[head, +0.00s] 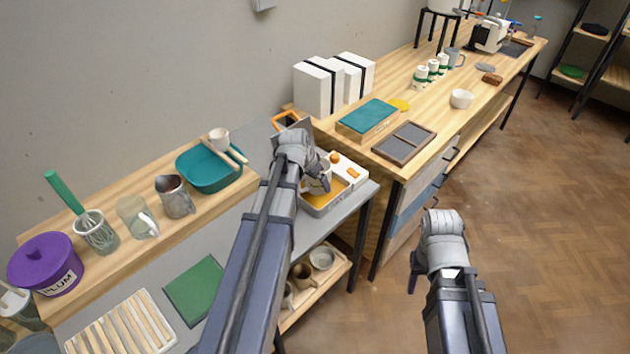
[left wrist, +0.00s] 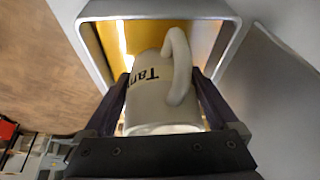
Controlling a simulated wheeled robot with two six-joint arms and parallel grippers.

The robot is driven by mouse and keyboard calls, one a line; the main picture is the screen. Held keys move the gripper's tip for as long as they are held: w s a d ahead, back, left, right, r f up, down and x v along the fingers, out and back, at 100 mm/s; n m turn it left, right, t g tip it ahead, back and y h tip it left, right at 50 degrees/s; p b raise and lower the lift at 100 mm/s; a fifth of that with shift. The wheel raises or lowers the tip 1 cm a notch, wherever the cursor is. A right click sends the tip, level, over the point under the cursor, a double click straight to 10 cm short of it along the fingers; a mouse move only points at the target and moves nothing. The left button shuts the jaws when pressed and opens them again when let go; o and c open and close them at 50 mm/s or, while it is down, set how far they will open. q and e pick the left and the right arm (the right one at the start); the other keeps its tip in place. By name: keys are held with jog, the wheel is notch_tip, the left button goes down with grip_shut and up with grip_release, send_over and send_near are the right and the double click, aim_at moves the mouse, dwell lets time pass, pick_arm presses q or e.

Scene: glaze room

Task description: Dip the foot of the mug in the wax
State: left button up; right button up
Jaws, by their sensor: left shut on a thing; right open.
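A pale grey mug with dark lettering (left wrist: 150,98) is between the fingers of my left gripper (left wrist: 165,95), which is shut on it. In the left wrist view the handle faces up and right. The wax pan (left wrist: 232,22), with amber wax (left wrist: 150,35) in it, lies just beyond the mug. In the head view the mug (head: 316,180) is over the left part of the pan (head: 325,207), partly hidden by my gripper (head: 322,182). Whether the foot touches the wax cannot be told. My right gripper (head: 413,283) is open and empty, over the floor.
A green mat (head: 197,290) and a slatted rack (head: 122,328) lie on the grey table (head: 236,248). A raised shelf behind holds a teal basin (head: 208,168), jugs and a purple tub (head: 45,263). A wooden bench (head: 410,102) stands at the right. The floor (head: 545,210) is clear.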

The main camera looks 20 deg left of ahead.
pick_arm(q)
jog(key=shift+f+b, duration=0.85)
jog(key=shift+f, duration=0.1)
dwell(1.6)
jog(key=shift+r, duration=0.15)
jog(key=shift+r+p, duration=1.45)
jog(key=shift+p, duration=0.05)
notch_tip(320, 180, up, 7)
jog(key=p, duration=0.7)
dwell(0.4)
jog(key=shift+f, duration=0.1)
